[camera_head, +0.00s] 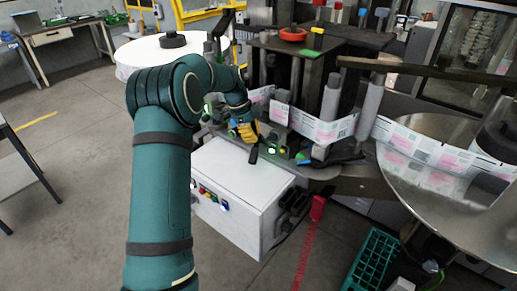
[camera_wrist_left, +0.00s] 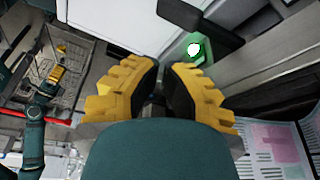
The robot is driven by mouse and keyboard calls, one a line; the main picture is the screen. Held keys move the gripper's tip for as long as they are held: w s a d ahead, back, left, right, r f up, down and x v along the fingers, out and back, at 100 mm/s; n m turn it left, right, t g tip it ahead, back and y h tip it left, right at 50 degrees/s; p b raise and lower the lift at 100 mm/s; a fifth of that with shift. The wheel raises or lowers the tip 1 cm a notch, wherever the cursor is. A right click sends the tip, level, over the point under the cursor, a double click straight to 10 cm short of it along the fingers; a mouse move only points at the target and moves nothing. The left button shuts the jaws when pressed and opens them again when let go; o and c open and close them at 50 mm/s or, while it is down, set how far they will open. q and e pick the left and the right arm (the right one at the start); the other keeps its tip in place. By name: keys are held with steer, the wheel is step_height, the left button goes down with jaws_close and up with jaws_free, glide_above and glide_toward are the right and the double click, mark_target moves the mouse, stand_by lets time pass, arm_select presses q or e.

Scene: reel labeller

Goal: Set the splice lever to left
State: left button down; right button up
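The splice lever seems to be the black handle (camera_head: 254,155) that hangs at the front of the reel machine, above the white cabinet. In the left wrist view a black lever-like part (camera_wrist_left: 182,14) lies beyond my fingertips, close to a lit green button (camera_wrist_left: 195,48). My left gripper (camera_head: 247,131) has yellow fingers and is right above the handle in the head view. In the left wrist view its fingertips (camera_wrist_left: 162,70) are nearly together with nothing seen between them. Contact with the handle cannot be told. My right gripper (camera_wrist_left: 56,76) shows small at the left wrist view's edge.
The white cabinet (camera_head: 240,222) with coloured buttons stands below. The label web (camera_head: 320,128) runs to a large metal disc (camera_head: 445,215) at the right. A green crate (camera_head: 371,262) is on the floor.

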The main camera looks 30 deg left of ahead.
mark_target(256, 148)
arm_select(q)
steer(key=x, duration=0.9)
steer(key=shift+w+d+f, duration=0.1)
steer(key=shift+f, duration=0.15)
steer(key=shift+a+m+b, duration=0.3)
steer(key=shift+m+b, duration=0.05)
steer(key=shift+m, duration=0.05)
